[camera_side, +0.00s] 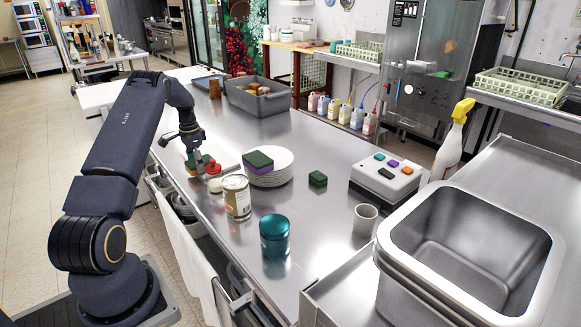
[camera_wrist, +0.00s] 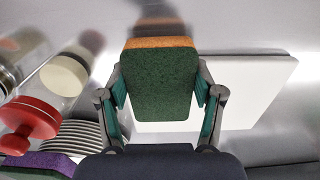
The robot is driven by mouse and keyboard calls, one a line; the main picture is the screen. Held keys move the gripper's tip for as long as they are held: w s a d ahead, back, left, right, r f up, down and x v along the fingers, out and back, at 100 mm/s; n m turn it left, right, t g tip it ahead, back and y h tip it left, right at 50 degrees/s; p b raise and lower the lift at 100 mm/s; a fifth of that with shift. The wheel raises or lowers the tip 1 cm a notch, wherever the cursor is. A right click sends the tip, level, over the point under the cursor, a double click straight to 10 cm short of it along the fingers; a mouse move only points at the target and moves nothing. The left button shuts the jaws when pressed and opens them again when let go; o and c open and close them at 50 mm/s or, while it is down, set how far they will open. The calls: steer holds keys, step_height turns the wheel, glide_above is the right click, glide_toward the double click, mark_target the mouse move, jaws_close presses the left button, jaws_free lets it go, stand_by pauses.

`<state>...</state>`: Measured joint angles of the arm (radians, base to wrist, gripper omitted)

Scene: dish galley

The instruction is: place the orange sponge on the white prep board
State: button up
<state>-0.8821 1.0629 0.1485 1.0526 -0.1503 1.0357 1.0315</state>
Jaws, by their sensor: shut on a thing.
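My gripper (camera_wrist: 160,95) is shut on the orange sponge (camera_wrist: 158,42), which has a green scouring face (camera_wrist: 160,85) and an orange body showing along one edge in the wrist view. In the side view my gripper (camera_side: 198,152) is at the left part of the counter, with the sponge partly hidden by the fingers. The white prep board (camera_wrist: 258,80) lies just beyond and to the right of the sponge in the wrist view, partly covered by it. I cannot tell whether the sponge touches the board.
Close by stand a red-topped item (camera_wrist: 28,117), a cream-topped one (camera_wrist: 66,73) and a plate stack (camera_side: 283,171) bearing a purple-green sponge (camera_side: 258,161). A grey bin (camera_side: 258,98) stands behind.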

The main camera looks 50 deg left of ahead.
steer(key=shift+f, duration=0.15)
steer(key=o, duration=0.7)
